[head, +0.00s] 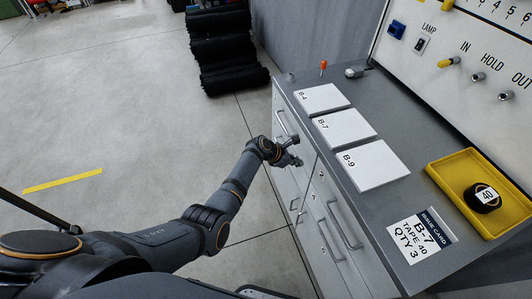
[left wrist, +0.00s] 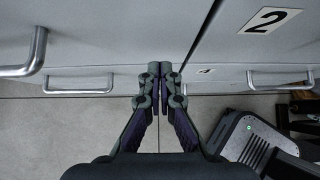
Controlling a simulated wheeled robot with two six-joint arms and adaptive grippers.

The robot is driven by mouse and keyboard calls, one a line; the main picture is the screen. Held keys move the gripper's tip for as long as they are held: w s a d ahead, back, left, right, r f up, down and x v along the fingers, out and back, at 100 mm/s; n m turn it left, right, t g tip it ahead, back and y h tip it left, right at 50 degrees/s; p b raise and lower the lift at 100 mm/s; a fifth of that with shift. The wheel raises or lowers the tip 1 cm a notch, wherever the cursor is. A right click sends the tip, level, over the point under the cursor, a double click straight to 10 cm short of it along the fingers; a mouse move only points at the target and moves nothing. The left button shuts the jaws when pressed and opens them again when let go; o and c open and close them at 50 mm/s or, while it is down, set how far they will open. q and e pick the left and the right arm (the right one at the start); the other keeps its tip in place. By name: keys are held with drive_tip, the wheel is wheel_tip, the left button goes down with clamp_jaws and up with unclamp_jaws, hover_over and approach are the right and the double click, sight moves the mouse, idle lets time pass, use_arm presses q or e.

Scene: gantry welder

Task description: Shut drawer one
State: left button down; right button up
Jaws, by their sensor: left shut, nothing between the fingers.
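A grey drawer cabinet (head: 318,250) stands at the right in the head view, with bar handles on its fronts. My left gripper (head: 294,160) is shut and empty, close to the upper fronts. In the left wrist view its closed fingertips (left wrist: 160,70) are near the seam between two fronts. The right front carries a label "2" (left wrist: 268,20). The left front (left wrist: 110,30) has a bar handle (left wrist: 32,60) and shows no number, so I cannot tell for sure that it is drawer one. How far it stands out, and whether the fingers touch it, is unclear. My right gripper is out of view.
A panel with switches rises behind. Black stacked rolls (head: 222,50) stand on the floor. The floor left of the cabinet is largely clear.

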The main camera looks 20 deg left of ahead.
use_arm(q)
drive_tip(key=a+f+v, duration=0.1)
drive_tip(key=v, duration=1)
drive_tip(key=shift+s+r, duration=0.2)
drive_tip(key=shift+s, duration=0.1)
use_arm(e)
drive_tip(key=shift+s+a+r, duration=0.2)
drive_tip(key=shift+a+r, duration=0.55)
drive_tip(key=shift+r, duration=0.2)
